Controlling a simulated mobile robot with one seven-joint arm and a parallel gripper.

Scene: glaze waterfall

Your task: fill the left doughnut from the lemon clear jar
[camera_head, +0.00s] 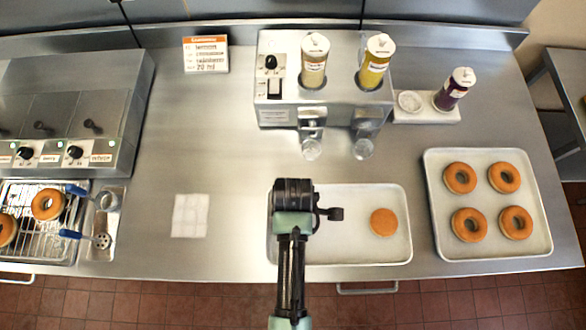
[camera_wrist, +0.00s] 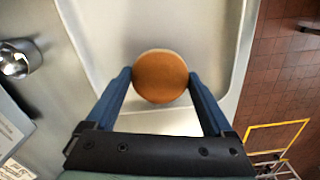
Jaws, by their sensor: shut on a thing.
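The left doughnut (camera_wrist: 160,77), plain, round and brown, sits between the two blue fingers of my gripper (camera_wrist: 159,75) in the wrist view. The fingers are shut on its sides; whether it is clear of the tray I cannot tell. In the head view my gripper (camera_head: 293,192) covers this doughnut, over the left part of the tray (camera_head: 340,254). The right doughnut (camera_head: 384,222) lies on that tray. A jar with yellow filling (camera_head: 376,63) stands on the right of the steel dispenser (camera_head: 276,94), probably the lemon one; its label is unreadable.
Spouts (camera_head: 363,148) stick out at the dispenser's front. A dark purple jar (camera_head: 454,89) stands on a pale stand at right. A tray (camera_head: 490,245) of ring doughnuts lies far right. A fryer (camera_head: 72,105) and rack fill the left. The counter between is mostly clear.

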